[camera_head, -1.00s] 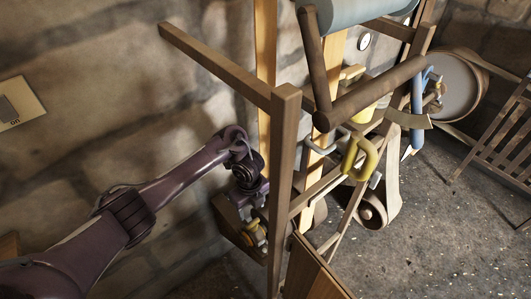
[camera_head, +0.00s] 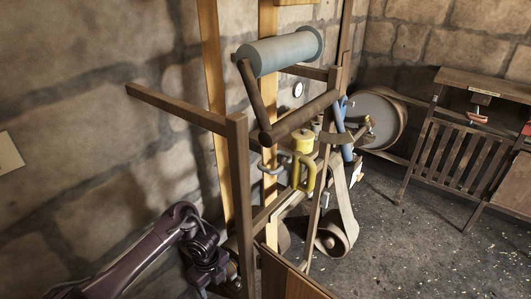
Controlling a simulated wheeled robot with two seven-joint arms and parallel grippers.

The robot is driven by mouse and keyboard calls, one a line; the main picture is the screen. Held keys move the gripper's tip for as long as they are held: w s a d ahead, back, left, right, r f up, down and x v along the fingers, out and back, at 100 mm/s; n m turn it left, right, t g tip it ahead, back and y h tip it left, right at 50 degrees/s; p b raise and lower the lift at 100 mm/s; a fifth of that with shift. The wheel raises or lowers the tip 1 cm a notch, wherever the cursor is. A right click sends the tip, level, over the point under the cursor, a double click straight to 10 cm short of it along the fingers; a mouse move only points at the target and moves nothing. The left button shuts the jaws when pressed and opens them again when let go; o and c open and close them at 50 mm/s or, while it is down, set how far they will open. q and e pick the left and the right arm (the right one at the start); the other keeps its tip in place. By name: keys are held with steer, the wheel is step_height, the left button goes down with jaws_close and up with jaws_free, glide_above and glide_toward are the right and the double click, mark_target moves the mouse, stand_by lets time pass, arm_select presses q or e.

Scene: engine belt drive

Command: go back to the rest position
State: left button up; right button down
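My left arm comes in from the lower left, and my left gripper (camera_head: 222,285) is low beside the wooden frame (camera_head: 241,190). Its fingers are partly hidden behind the frame's post and the bottom edge, so I cannot tell whether it is open or shut. My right gripper is not in view.
A wooden bench with a slatted side (camera_head: 456,155) stands at the right, with a small red item (camera_head: 478,117) on its shelf. A stone wall (camera_head: 80,90) runs along the left. The grey floor (camera_head: 400,235) between drive and bench is clear.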

arm_select(q)
steer(key=s+d+f+n+h, duration=0.25)
steer(key=s+f+n, duration=0.35)
steer(key=f, duration=0.5)
steer(key=s+d+f+n+h, duration=0.25)
steer(key=s+f+n, duration=0.35)
steer(key=f, duration=0.4)
steer(key=s+a+f+n+y, duration=0.1)
steer(key=s+a+f+n, duration=0.2)
steer(key=s, duration=0.7)
steer(key=s+a+f+n+y, duration=0.2)
steer(key=s+a+f+n, duration=0.2)
steer(key=s+f, duration=0.3)
steer(key=s+a+f+n+t+y, duration=0.1)
steer(key=s+a+f+n, duration=0.3)
steer(key=s, duration=0.9)
steer(key=shift+s+a+f+y, duration=0.2)
steer(key=shift+a+f+y, duration=0.3)
steer(key=shift+a, duration=0.6)
steer(key=shift+r, duration=0.1)
